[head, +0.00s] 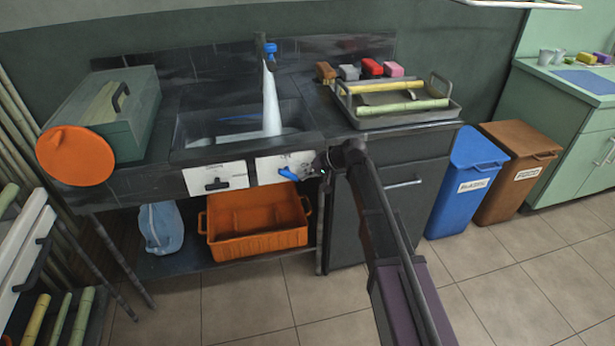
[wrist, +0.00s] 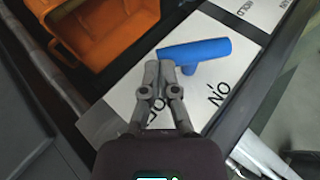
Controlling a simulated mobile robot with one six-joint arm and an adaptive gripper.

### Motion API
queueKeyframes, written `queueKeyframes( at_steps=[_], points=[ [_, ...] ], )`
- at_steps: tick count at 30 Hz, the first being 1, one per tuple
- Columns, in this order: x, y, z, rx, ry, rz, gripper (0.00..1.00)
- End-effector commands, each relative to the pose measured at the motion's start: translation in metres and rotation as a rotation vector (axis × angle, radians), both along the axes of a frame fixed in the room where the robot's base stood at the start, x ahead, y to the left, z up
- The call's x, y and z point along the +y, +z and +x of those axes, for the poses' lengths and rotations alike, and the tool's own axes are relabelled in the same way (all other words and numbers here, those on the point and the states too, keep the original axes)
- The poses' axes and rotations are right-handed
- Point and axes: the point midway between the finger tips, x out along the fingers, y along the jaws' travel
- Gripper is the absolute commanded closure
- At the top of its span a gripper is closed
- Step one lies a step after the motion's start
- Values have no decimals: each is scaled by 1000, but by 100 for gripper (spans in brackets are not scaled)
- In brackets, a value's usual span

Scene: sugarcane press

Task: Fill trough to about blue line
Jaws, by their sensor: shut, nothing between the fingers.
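The dark trough (head: 200,133) is set in the counter, with a blue line (head: 238,118) on its back wall. A white stream of water (head: 270,100) falls from the tap (head: 262,48) into it, and pale water (head: 285,131) shows low in the trough. A blue valve handle (head: 288,174) is on the white front panel (head: 265,168); the handle also shows in the wrist view (wrist: 195,52). My gripper (head: 318,168) is at the panel, right of the handle. In the wrist view, my gripper (wrist: 166,66) is shut and empty, fingertips at the handle's edge; I cannot tell whether they touch.
A black handle (head: 216,185) is on the left front panel. An orange crate (head: 255,238) and a blue-white bag (head: 160,226) sit on the shelf below. A tray (head: 455,112) with cane stands on the right counter. Blue (head: 465,185) and brown (head: 515,170) bins stand right.

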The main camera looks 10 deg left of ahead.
Motion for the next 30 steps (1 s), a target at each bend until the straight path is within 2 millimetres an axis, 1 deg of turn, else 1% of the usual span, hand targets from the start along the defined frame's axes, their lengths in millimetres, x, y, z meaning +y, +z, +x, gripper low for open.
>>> queueKeyframes(
  at_steps=[3,11,30],
  points=[
    [5,-1,-2,1,7,2,100],
    [11,-2,-5,1,14,3,100],
    [13,-10,-6,1,15,2,100]
  ],
)
